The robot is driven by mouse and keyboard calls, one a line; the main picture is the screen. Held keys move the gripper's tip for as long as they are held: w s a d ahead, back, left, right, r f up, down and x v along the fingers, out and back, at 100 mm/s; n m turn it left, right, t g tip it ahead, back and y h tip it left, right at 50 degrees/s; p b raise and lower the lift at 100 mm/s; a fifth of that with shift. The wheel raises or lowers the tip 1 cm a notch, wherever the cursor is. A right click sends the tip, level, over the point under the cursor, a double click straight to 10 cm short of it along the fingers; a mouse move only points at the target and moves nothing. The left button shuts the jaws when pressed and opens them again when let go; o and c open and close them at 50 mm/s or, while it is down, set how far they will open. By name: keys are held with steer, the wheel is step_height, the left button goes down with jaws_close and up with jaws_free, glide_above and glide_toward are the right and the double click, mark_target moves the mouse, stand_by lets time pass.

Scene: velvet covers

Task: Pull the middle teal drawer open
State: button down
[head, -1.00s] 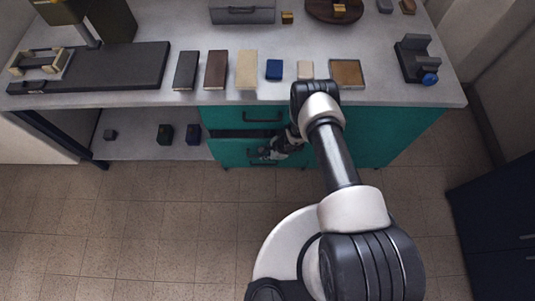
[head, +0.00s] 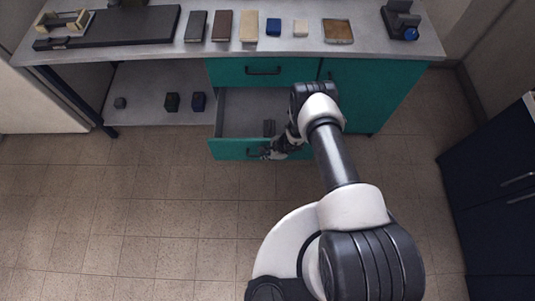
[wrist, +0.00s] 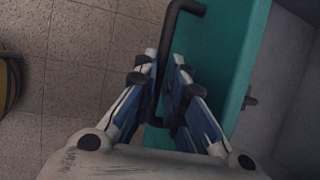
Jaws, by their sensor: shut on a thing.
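The teal drawer (head: 229,149) below the top drawer (head: 229,71) stands well out from the cabinet, its grey inside (head: 240,110) showing. Any drawer beneath it is hidden. Its front also shows in the wrist view (wrist: 225,50), with a dark bar handle (wrist: 168,45). My gripper (wrist: 166,66) is shut on this handle, with a finger on each side of the bar. In the head view my gripper (head: 266,152) is at the drawer's front, and my arm covers the drawer's right part.
A small dark thing (head: 269,128) lies in the drawer. A grey worktop (head: 360,50) above carries several blocks and a tray (head: 338,31). An open shelf (head: 145,105) is at left. A dark cabinet (head: 490,190) stands at right.

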steer(key=shift+s, duration=0.1)
steer(key=c, duration=1.6)
jaws_free()
steer(key=shift+c, duration=0.2)
steer(key=v, duration=1.2)
